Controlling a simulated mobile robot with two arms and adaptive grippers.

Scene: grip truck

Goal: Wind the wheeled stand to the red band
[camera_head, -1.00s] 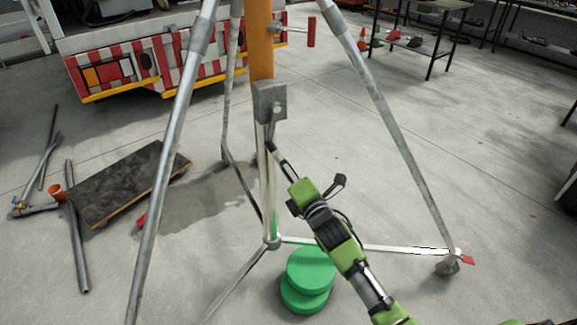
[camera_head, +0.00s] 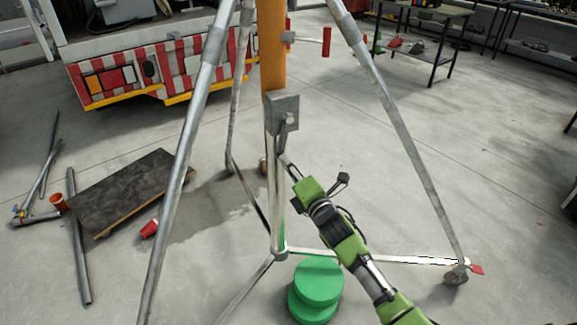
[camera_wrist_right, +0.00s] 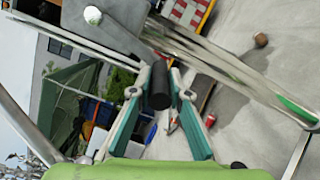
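The wheeled stand is a grey three-legged frame (camera_head: 190,150) around an orange column (camera_head: 273,62). A grey winch box (camera_head: 281,106) sits on the column, with a short crank arm (camera_head: 288,127) hanging down. My right gripper (camera_head: 284,161) is at the lower end of this crank. In the right wrist view, a dark cylindrical handle (camera_wrist_right: 160,85) lies between the teal fingers of my right gripper (camera_wrist_right: 161,92), which close in on it from both sides. A small red mark (camera_head: 289,26) shows at the column near the top; I cannot tell whether it is the band. My left gripper is out of view.
Green round discs (camera_head: 318,283) lie on the floor under the stand. A dark wheeled board (camera_head: 125,190) and metal pipes (camera_head: 78,235) lie at left. A red-handled rod (camera_head: 326,42) sticks out right of the column.

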